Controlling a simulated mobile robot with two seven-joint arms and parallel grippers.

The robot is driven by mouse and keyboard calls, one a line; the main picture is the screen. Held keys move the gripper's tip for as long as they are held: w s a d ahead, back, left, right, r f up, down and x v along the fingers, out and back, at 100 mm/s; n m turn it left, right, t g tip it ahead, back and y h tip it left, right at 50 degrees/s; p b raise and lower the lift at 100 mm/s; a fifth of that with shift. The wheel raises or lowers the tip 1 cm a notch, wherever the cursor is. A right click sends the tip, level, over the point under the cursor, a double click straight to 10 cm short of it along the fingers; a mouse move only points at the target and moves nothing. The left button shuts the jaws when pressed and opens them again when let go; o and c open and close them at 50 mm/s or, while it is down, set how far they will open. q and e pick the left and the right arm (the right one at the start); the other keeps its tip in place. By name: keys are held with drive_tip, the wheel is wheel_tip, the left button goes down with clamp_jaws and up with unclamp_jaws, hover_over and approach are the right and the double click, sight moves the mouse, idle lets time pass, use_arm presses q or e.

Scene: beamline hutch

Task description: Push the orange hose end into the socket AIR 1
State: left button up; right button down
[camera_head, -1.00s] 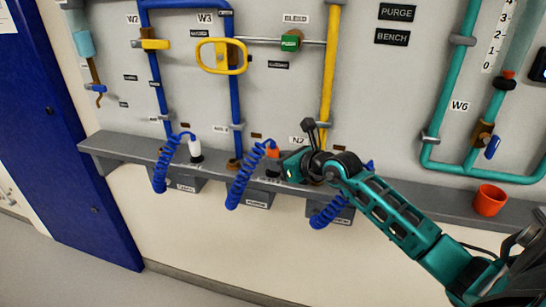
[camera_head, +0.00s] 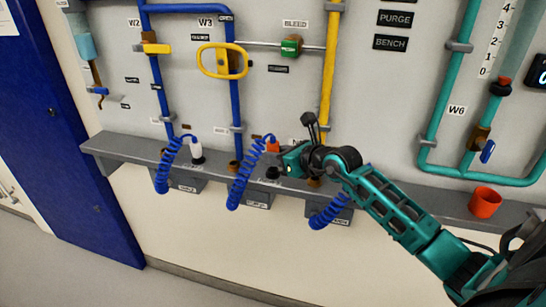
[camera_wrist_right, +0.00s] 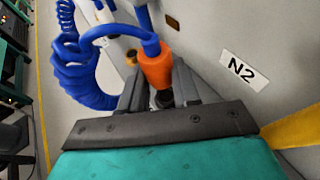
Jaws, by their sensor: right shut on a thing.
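The orange hose end (camera_head: 272,147) sits on a coiled blue hose (camera_head: 240,187) above the grey shelf. My right gripper (camera_head: 282,160) is shut on it, and the jaws clasp the orange body (camera_wrist_right: 155,68) in the right wrist view. A dark part shows below the orange body between the fingers; I cannot tell whether it is the plug's tip or a socket. A black socket (camera_head: 272,172) stands on the shelf just below the hose end, with a small gap visible. No label reading AIR 1 is legible. My left gripper is not in view.
A white hose end (camera_head: 195,148) with a blue coil stands at the left. Another blue coil (camera_head: 330,212) hangs at the right, partly behind my arm. Vertical pipes line the wall behind the shelf (camera_head: 130,150). An orange-red cup (camera_head: 485,202) stands at the right.

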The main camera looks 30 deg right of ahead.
sight(275, 140)
drive_tip(key=shift+r+p, duration=0.3)
drive_tip(key=shift+r, duration=1.85)
idle(0.4)
